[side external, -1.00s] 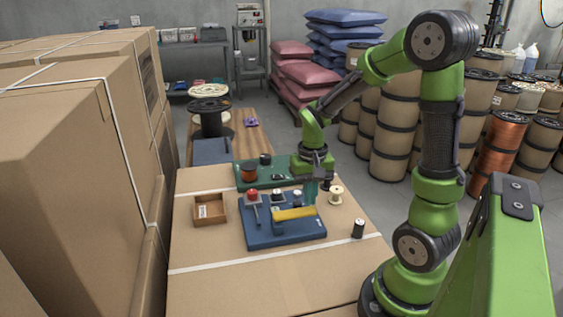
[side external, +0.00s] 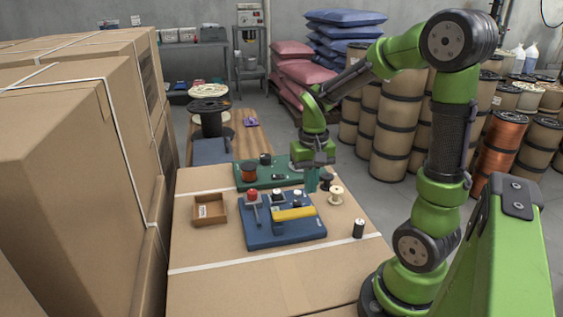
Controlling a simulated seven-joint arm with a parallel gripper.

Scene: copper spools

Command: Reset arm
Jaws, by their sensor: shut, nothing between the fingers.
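My gripper (side external: 311,180) points down above the far right part of the cardboard work top (side external: 230,278). Its fingers look shut and hold nothing. The blue board carries a yellow bar (side external: 294,213), a red-topped peg (side external: 252,195), a black-and-white spool (side external: 277,196) and another small white-topped piece (side external: 297,197). A copper spool (side external: 249,171) and a black spool (side external: 265,159) stand on the green board.
A cream spool (side external: 336,195) and a black spool (side external: 358,229) stand on the right of the work top. An open wooden box (side external: 210,211) lies on the left. Tall cardboard boxes (side external: 65,170) wall off the left side. The front of the work top is clear.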

